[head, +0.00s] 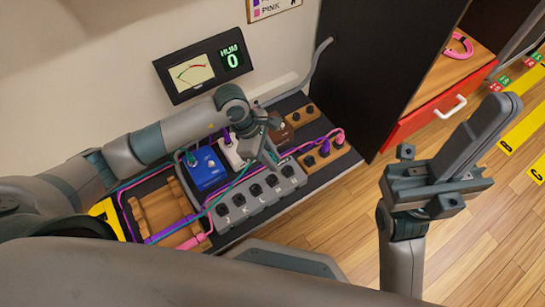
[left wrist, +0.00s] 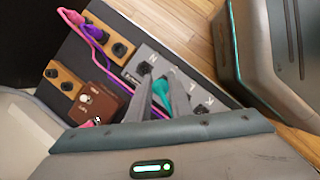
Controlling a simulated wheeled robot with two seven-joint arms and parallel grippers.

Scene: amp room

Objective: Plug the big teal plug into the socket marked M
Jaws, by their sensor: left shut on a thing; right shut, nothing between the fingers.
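My left gripper (head: 264,150) is shut on the big teal plug (left wrist: 179,95), just above the far right part of the grey socket strip (head: 252,197). In the left wrist view the plug shows teal beside the fingers (left wrist: 160,90), over the strip; its tip is hidden, and I cannot tell whether it touches a socket. The strip has a row of dark sockets with letters in front, J, K and L readable. The socket fourth from the left (head: 271,180), in M's place, lies just below the gripper. My right gripper (head: 490,135) is shut and empty, raised over the floor at right.
A blue pedal (head: 205,168), a white pedal (head: 233,152) and a brown pedal (left wrist: 97,102) stand behind the strip. Wooden socket blocks (head: 325,158) lie at right, with pink and purple plugs in one. Teal, pink and purple cables cross the board. A red drawer (head: 425,115) stands beyond.

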